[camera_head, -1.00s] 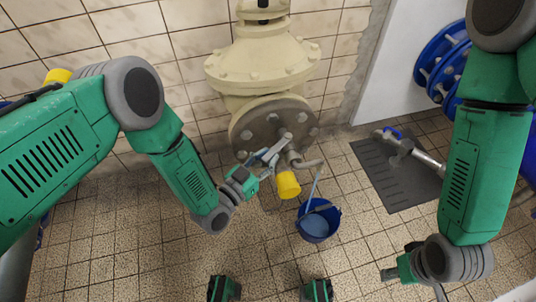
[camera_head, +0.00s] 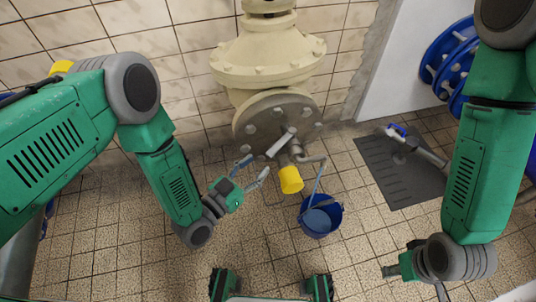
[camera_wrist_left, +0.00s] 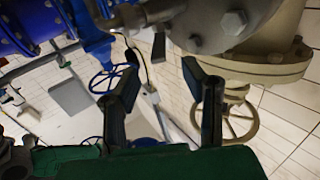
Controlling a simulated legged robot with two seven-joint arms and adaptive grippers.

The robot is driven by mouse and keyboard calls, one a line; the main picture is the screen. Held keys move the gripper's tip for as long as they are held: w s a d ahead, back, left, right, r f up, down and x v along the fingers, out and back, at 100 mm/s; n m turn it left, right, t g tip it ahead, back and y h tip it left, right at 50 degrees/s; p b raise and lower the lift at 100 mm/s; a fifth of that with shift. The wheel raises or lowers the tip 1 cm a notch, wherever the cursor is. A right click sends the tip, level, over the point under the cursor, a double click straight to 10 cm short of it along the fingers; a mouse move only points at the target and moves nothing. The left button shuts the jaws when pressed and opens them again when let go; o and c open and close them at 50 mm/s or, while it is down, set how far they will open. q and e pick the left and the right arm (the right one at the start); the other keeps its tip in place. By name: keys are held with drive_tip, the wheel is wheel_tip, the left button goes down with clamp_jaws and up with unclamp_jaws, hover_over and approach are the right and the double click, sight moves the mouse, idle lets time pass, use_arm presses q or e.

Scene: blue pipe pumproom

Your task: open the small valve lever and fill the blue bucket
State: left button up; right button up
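The small valve lever (camera_head: 281,143) is a pale grey bar in front of the round flange of the cream valve. A bent pipe with a yellow cap (camera_head: 291,180) sits below it. The blue bucket (camera_head: 333,228) stands upright on the floor below the pipe. A pale blue streak (camera_head: 319,180), which looks like water, runs from the pipe's end into it, and its inside looks pale blue. My left gripper (camera_head: 252,171) is open and empty, left of the lever and apart from it. Its spread fingers also show in the left wrist view (camera_wrist_left: 163,100). My right gripper (camera_head: 391,271) is low at right; its fingers are unclear.
A dark grated mat (camera_head: 395,185) lies right of the bucket with a metal pipe fitting over it. Blue flanges (camera_head: 447,62) stand at the upper right. The large cream valve (camera_head: 265,60) stands against the tiled wall. Floor left of the bucket is clear.

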use_arm(q)
drive_tip(key=v, duration=0.5)
drive_tip(key=shift+s+a, duration=0.25)
drive_tip(key=shift+a, duration=0.05)
idle(3.3)
drive_tip(key=b, duration=0.2)
approach(290, 134)
drive_tip(key=x, duration=0.5)
drive_tip(key=shift+f, duration=0.3)
drive_tip(key=shift+w+d+r+b, duration=0.1)
drive_tip(key=shift+w+d+b, duration=0.25)
drive_tip(key=shift+w, duration=0.25)
